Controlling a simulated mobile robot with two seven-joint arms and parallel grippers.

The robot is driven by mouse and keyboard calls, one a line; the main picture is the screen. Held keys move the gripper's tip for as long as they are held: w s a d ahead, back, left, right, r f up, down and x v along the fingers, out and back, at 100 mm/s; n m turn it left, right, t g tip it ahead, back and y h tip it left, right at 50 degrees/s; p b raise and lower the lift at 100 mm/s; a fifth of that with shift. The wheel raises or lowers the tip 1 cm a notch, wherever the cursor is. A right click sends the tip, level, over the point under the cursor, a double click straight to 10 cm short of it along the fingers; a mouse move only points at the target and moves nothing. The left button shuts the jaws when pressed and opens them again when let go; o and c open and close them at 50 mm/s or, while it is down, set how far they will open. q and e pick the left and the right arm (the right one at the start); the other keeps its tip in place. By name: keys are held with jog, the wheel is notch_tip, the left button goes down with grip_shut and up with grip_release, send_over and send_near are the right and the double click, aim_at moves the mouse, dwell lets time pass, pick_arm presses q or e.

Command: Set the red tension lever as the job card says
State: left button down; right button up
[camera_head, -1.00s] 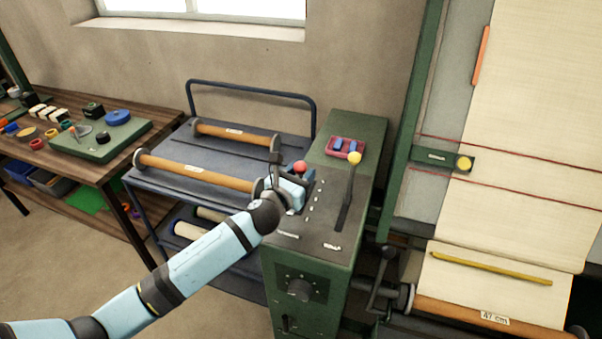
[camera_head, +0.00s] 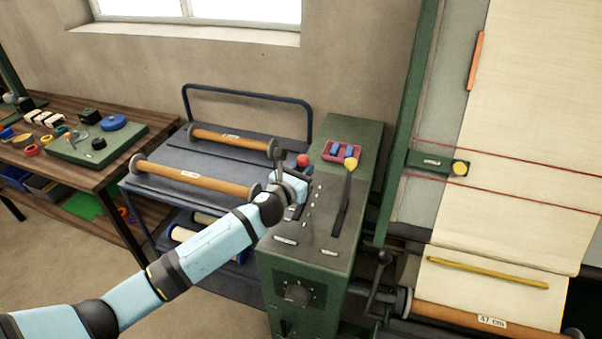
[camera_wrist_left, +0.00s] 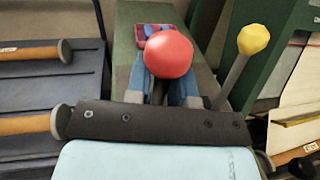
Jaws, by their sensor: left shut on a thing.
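The red tension lever's round red knob (camera_head: 303,160) stands over the top of the green machine cabinet (camera_head: 350,270), left of a row of small white marks. In the left wrist view the red knob (camera_wrist_left: 168,54) sits above and between my blue fingers. My left gripper (camera_head: 297,181) is shut on the red lever below its knob. The lever's shaft and slot are mostly hidden by the gripper. I cannot make out a job card. My right gripper is not in view.
A yellow-knobbed lever (camera_head: 350,165) stands close on the right. A pink tray (camera_head: 342,153) with blue pieces lies behind. A blue trolley (camera_head: 187,157) with rollers is on the left, the cloth frame (camera_head: 409,130) on the right.

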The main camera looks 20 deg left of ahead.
pick_arm(q)
jog(key=c, duration=1)
grip_release()
jog(key=shift+r, duration=0.7)
jog(key=shift+o, duration=0.8)
jog(key=shift+s, duration=0.25)
jog(key=shift+f, duration=0.25)
jog(key=shift+s+a, duration=0.1)
jog(key=b+v, duration=0.1)
jog(key=v, duration=1.2)
jog(key=shift+s+b, duration=0.25)
jog(key=shift+b, duration=0.1)
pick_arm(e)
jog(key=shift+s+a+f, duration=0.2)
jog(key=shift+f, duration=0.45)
